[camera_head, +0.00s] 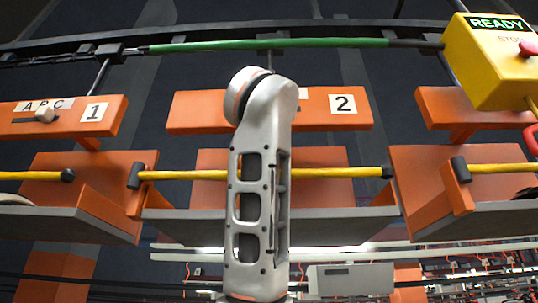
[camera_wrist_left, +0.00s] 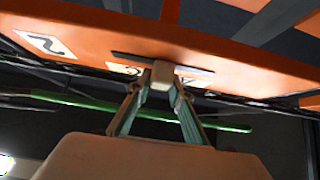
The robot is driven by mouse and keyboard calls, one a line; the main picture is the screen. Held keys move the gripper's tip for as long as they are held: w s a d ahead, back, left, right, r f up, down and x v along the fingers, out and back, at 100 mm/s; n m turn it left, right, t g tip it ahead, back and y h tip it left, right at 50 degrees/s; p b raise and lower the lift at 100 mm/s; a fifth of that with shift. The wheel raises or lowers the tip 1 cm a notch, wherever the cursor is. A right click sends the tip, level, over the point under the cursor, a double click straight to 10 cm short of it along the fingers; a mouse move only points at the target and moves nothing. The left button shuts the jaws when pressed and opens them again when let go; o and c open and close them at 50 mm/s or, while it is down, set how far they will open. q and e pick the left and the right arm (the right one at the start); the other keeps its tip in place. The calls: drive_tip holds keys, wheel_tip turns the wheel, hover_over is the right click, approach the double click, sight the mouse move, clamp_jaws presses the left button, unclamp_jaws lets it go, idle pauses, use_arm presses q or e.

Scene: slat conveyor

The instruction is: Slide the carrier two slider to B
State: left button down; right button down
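Carrier two is the orange block with the white "2" label (camera_head: 343,104) in the middle of the head view. My left arm stands in front of it and hides its slider and most of its letter strip there. In the left wrist view, the orange panel appears upside down with its "2" label (camera_wrist_left: 46,44). My right gripper is not in view.
Carrier one (camera_head: 70,118) stands at the left with its own slider knob (camera_head: 45,115). A yellow control box (camera_head: 492,62) with a green READY display and red button hangs at the upper right.

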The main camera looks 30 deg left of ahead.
use_arm(q)
drive_tip(key=c, duration=1.8)
unclamp_jaws()
drive_tip(key=shift+v, duration=3.8)
drive_tip(key=shift+w, duration=0.1)
